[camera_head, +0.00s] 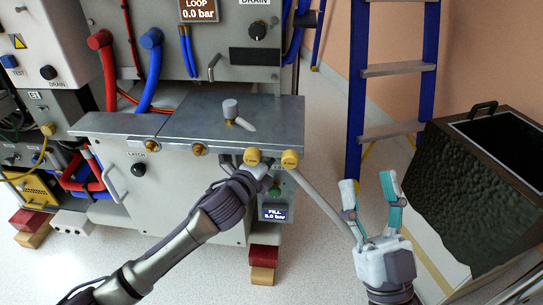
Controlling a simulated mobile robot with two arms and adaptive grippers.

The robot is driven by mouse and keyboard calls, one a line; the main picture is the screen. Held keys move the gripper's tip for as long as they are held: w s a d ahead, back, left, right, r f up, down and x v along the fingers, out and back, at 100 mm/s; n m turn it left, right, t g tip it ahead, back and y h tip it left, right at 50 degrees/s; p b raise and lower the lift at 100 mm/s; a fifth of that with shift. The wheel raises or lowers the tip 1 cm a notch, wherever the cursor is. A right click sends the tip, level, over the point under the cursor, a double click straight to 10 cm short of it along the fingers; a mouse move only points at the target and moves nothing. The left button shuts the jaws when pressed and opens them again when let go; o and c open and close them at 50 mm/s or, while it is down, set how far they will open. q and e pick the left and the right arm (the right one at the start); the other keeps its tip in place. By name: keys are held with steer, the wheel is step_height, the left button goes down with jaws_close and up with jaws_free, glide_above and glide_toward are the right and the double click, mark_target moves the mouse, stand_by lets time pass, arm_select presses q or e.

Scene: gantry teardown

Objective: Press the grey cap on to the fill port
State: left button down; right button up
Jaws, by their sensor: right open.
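A grey, cap-like cylinder (231,108) stands on the metal ledge (180,122) of the machine, with a short light-grey piece beside its foot. I cannot tell for sure that it is the grey cap. My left gripper (265,172) is at the ledge's front, by two yellow round fittings (289,158). My own wrist hides its fingers and what they may hold. The fill port is not clearly visible; a small FILL display (275,213) reading 0.0 bar sits just below that gripper. My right gripper (368,186) is open and empty, pointing up, right of the machine.
A grey rod or hose (325,208) slants from the fittings towards my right gripper. A blue ladder (393,69) stands behind, and a dark open bin (485,195) is at the right. Red and tan blocks (263,265) lie under the machine. Floor at front centre is clear.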

arm_select(q)
steer(key=c, duration=0.8)
jaws_free()
steer(key=shift+w, duration=0.1)
steer(key=shift+o, duration=0.2)
steer(key=d+p+v, duration=0.1)
steer(key=v, duration=1.4)
steer(key=shift+s, duration=0.7)
arm_select(e)
steer(key=shift+w+f+g+h, duration=0.2)
steer(key=shift+w+f+g, duration=0.5)
steer(key=shift+f, duration=0.25)
steer(key=shift+w+f+g+h, duration=0.2)
steer(key=shift+w+f+g, duration=0.4)
steer(key=shift+f+g, duration=0.25)
